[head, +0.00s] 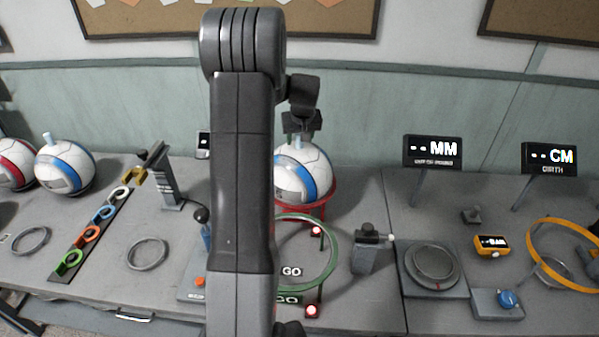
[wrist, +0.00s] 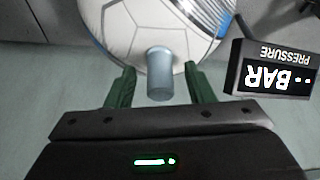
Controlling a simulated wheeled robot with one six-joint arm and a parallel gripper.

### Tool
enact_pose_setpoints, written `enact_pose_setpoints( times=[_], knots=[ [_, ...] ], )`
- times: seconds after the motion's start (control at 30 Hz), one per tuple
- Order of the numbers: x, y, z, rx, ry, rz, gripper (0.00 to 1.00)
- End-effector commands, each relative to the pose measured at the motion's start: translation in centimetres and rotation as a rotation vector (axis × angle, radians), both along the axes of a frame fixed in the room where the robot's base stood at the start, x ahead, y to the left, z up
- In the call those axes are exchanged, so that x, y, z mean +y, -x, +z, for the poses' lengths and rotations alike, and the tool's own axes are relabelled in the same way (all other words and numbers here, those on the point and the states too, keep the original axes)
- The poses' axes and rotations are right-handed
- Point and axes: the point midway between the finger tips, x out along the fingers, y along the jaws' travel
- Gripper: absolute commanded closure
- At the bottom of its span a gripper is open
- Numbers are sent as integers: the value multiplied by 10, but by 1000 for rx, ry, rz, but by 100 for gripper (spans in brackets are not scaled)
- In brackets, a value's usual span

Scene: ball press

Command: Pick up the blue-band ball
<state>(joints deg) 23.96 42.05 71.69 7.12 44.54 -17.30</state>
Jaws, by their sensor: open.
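A white ball with a blue band (head: 303,175) sits in a red ring stand (head: 329,194) behind the green GO ring; it also fills the top of the wrist view (wrist: 150,30). A blue-grey knob (wrist: 160,85) sticks out of it. My gripper (head: 299,138) is at the top of this ball. In the wrist view its two green fingers (wrist: 160,69) are open, one on each side of the knob, with gaps visible. My arm hides part of the ball's left surroundings. A second ball with a blue band (head: 65,167) stands at the left, also with a knob.
A red-band ball (head: 15,163) is at the far left. A rack of coloured rings (head: 95,232) lies left of my arm. The green GO ring (head: 335,262) stands in front of the stand. A pressure display (wrist: 272,68) is close beside the ball in the wrist view. Gauges fill the right table.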

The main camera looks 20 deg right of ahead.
Motion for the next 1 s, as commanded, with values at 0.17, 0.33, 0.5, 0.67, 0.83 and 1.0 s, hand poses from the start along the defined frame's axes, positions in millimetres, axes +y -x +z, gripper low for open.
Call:
enact_pose_setpoints(
  times=[0.17,0.33,0.5,0.67,0.83,1.0],
  knots=[
    [0,-2,-4,-1,0,0,52],
    [0,-2,-4,-1,0,0,60],
    [0,-2,-4,-1,0,0,93],
    [0,-2,-4,-1,0,0,100],
    [0,-2,-3,-3,2,1,100],
    [-1,-3,2,-5,2,1,100]
  ],
)
